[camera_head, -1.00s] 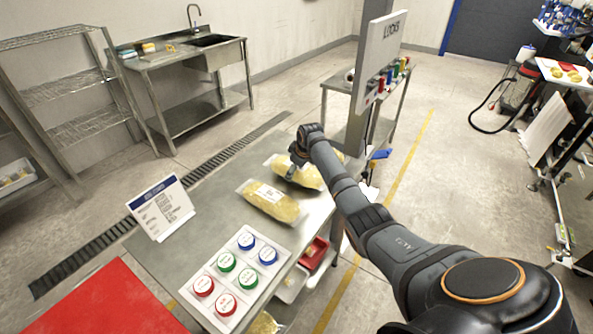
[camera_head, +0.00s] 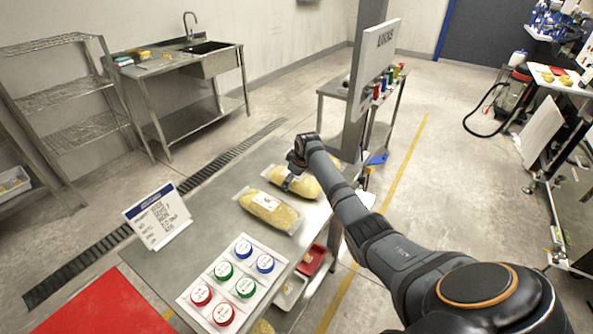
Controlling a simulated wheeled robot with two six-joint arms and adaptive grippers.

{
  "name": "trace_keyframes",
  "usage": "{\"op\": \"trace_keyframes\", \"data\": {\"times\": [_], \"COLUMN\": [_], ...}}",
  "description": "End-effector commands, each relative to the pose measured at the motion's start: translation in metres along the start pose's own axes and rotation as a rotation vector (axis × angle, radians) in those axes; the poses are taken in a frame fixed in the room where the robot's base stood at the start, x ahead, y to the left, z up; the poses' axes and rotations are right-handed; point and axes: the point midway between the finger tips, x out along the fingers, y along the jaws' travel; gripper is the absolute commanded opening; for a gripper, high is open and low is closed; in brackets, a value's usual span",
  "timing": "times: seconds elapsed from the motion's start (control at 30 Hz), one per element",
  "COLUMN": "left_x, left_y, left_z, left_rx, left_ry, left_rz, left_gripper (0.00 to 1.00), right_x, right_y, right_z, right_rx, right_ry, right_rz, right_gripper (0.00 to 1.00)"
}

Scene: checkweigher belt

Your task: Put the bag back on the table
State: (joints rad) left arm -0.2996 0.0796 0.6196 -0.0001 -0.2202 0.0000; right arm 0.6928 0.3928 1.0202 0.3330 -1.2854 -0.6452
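Two clear bags of yellow contents lie on the steel table (camera_head: 205,215). The nearer bag (camera_head: 268,210) has a white label and lies flat, apart from my gripper. The farther bag (camera_head: 306,186) lies just behind it, partly hidden by my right arm. My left gripper is not in view.
A white sheet with red, green and blue discs (camera_head: 233,282) lies at the table's near end, beside a sign (camera_head: 157,215) and a red surface (camera_head: 95,300). A post with a panel (camera_head: 374,68) stands beyond my arm. A red bin (camera_head: 312,260) sits below the table edge.

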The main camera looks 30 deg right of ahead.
Motion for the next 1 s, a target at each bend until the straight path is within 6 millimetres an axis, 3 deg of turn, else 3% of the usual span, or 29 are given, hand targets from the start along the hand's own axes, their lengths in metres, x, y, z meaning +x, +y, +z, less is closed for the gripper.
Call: {"op": "trace_keyframes", "data": {"times": [0.3,0.43,0.6,1.0], "left_x": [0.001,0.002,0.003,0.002], "left_y": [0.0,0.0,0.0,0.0], "left_z": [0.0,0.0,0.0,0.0], "left_rx": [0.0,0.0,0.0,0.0], "left_ry": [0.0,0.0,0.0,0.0], "left_rz": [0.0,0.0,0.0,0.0], "left_gripper": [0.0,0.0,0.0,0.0], "right_x": [-0.074,-0.094,-0.105,-0.105], "right_y": [0.001,0.001,0.0,0.0], "right_z": [0.001,0.0,0.0,0.0], "right_rx": [-0.003,-0.002,-0.002,-0.001], "right_ry": [0.0,0.001,-0.001,-0.001], "right_rz": [0.005,0.003,0.001,0.0], "right_gripper": [1.0,1.0,1.0,1.0]}}
